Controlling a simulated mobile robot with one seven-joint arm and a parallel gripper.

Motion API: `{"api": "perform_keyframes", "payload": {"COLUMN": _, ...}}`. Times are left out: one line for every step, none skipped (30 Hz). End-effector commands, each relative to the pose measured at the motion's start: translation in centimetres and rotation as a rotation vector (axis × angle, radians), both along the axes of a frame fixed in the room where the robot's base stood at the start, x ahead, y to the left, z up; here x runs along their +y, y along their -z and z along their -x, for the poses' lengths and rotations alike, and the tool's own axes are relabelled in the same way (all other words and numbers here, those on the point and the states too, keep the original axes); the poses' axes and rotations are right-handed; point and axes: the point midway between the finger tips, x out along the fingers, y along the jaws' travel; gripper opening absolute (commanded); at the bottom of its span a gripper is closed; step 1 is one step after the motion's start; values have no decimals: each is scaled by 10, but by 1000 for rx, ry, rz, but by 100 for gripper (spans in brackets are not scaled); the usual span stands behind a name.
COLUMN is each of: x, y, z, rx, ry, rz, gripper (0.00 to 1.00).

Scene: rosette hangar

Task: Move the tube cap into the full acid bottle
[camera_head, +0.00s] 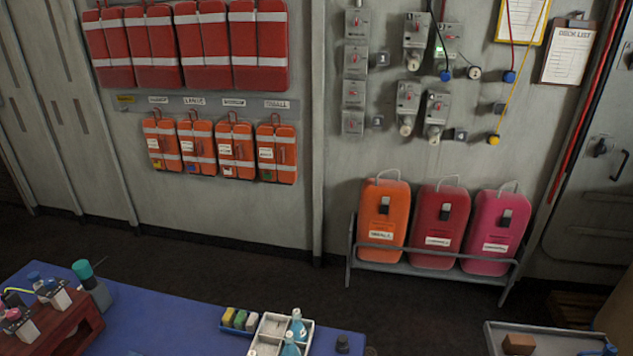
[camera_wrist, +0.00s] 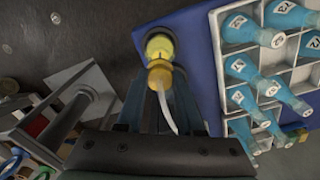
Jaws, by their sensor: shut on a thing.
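My gripper (camera_wrist: 163,100) shows only in the wrist view, its two dark fingers reaching up from the bottom centre. It is shut on a yellow-orange tube cap (camera_wrist: 168,78), and a pale, thin, curved tube (camera_wrist: 168,114) runs from the cap down between the fingers. A rounder yellow part (camera_wrist: 159,46) lies just beyond the cap, over the blue mat's edge; I cannot tell whether the two are joined. Teal bottles with white labels (camera_wrist: 242,97) stand in a white divided crate to the right. I cannot tell which bottle is the full acid bottle.
In the head view, the white crate (camera_head: 268,333) with teal bottles stands on the blue-topped table (camera_head: 165,325), next to a small blue tray of sponges (camera_head: 239,318). A wooden rack (camera_head: 62,335) stands at the left. A tray with a brown block (camera_head: 518,343) is at lower right.

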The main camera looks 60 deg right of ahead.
Motion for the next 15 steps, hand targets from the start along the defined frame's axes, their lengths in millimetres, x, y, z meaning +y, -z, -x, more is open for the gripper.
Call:
{"api": "perform_keyframes", "payload": {"x": 0, "y": 0, "z": 0, "rx": 0, "ry": 0, "rz": 0, "gripper": 0}}
{"api": "perform_keyframes", "payload": {"x": 0, "y": 0, "z": 0, "rx": 0, "ry": 0, "rz": 0, "gripper": 0}}
{"api": "perform_keyframes", "payload": {"x": 0, "y": 0, "z": 0, "rx": 0, "ry": 0, "rz": 0, "gripper": 0}}
{"api": "perform_keyframes", "payload": {"x": 0, "y": 0, "z": 0, "rx": 0, "ry": 0, "rz": 0, "gripper": 0}}
{"api": "perform_keyframes", "payload": {"x": 0, "y": 0, "z": 0, "rx": 0, "ry": 0, "rz": 0, "gripper": 0}}
{"api": "perform_keyframes", "payload": {"x": 0, "y": 0, "z": 0, "rx": 0, "ry": 0, "rz": 0, "gripper": 0}}
{"api": "perform_keyframes", "payload": {"x": 0, "y": 0, "z": 0, "rx": 0, "ry": 0, "rz": 0, "gripper": 0}}
{"api": "perform_keyframes", "payload": {"x": 0, "y": 0, "z": 0, "rx": 0, "ry": 0, "rz": 0, "gripper": 0}}
{"api": "perform_keyframes", "payload": {"x": 0, "y": 0, "z": 0, "rx": 0, "ry": 0, "rz": 0, "gripper": 0}}
{"api": "perform_keyframes", "payload": {"x": 0, "y": 0, "z": 0, "rx": 0, "ry": 0, "rz": 0, "gripper": 0}}
{"api": "perform_keyframes", "payload": {"x": 0, "y": 0, "z": 0, "rx": 0, "ry": 0, "rz": 0, "gripper": 0}}
{"api": "perform_keyframes", "payload": {"x": 0, "y": 1, "z": 0, "rx": 0, "ry": 0, "rz": 0, "gripper": 0}}
{"api": "perform_keyframes", "payload": {"x": 0, "y": 1, "z": 0, "rx": 0, "ry": 0, "rz": 0, "gripper": 0}}
{"api": "perform_keyframes", "payload": {"x": 0, "y": 2, "z": 0, "rx": 0, "ry": 0, "rz": 0, "gripper": 0}}
{"api": "perform_keyframes", "payload": {"x": 0, "y": 3, "z": 0, "rx": 0, "ry": 0, "rz": 0, "gripper": 0}}
